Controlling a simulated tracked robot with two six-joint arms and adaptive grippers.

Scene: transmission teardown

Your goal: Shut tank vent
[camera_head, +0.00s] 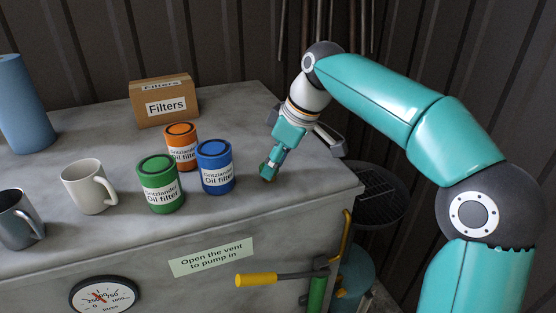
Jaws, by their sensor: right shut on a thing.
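The tank (150,250) is a large grey block with a flat top, a round gauge (104,296) and a label (211,257) reading "Open the vent to pump in" on its front. My right gripper (269,171) points down at the right part of the tank top, right of the blue oil filter. It is shut on a small brownish-green thing at its fingertips, perhaps the vent. The fingers hide most of it, so I cannot tell how it is turned. My left gripper is not in view.
Green (160,184), orange (181,147) and blue (215,167) oil filter cans stand left of my right gripper. A Filters box (164,101), white mug (86,186), grey mug (18,220) and blue cylinder (22,105) are also on top. A yellow-handled lever (256,280) sticks out below.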

